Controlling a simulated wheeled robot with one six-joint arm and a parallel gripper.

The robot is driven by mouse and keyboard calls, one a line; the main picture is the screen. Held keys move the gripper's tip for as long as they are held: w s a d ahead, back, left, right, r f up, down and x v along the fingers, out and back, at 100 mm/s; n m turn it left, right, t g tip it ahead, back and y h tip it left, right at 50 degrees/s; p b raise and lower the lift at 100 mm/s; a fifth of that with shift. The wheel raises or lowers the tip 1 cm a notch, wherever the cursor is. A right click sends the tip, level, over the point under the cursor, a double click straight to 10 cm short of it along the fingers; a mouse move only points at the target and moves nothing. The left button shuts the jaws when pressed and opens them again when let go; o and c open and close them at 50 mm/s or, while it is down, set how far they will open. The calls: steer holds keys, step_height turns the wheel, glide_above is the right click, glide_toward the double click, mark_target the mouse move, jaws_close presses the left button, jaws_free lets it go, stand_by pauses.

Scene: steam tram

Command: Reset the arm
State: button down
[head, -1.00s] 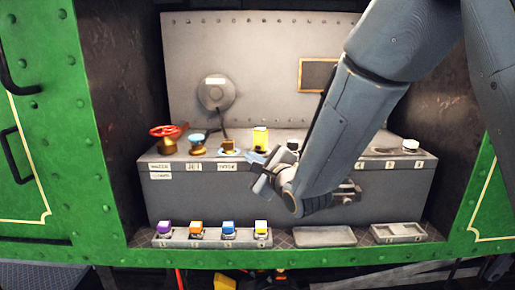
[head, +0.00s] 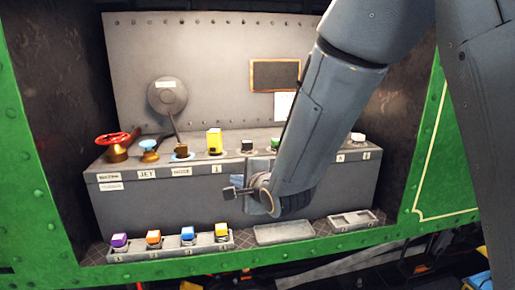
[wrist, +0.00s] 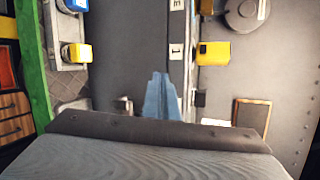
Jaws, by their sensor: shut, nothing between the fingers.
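My arm reaches down from the upper right in the head view. My gripper (head: 240,192) is in front of the console's (head: 150,205) front face, below its top edge, and touches no knob that I can see. Its fingers (wrist: 162,98) are together and empty in the wrist view, beside the console's label strip. The forearm hides part of the console's right half.
The console top carries a red wheel (head: 117,143), a blue knob (head: 149,150), a yellow block (head: 214,141) and more small parts. A front tray (head: 205,244) holds coloured blocks. An empty tray (head: 284,233) and a slotted tray (head: 354,222) stand right. A green frame (head: 45,215) borders the bay.

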steer(key=s+d+f+n+g+h, duration=0.3)
steer(key=s+d+f+n, duration=0.1)
steer(key=d, duration=0.5)
steer(key=s+d+f+n+g+h, duration=0.2)
steer(key=s+d+f+n, duration=0.25)
steer(key=d, duration=0.45)
steer(key=s+d+f+n+g+h, duration=0.1)
steer(key=s+d+n+g, duration=0.2)
steer(key=s+d, duration=0.2)
steer(key=s+d+f+n+g+h, duration=0.1)
steer(key=s+d+f+n+g, duration=0.1)
steer(key=s+d, duration=0.3)
steer(key=s+n, duration=0.1)
steer(key=s, duration=0.3)
steer(key=shift+s+f+g, duration=0.15)
steer(key=shift+s+g, duration=0.05)
steer(key=shift+g, duration=0.2)
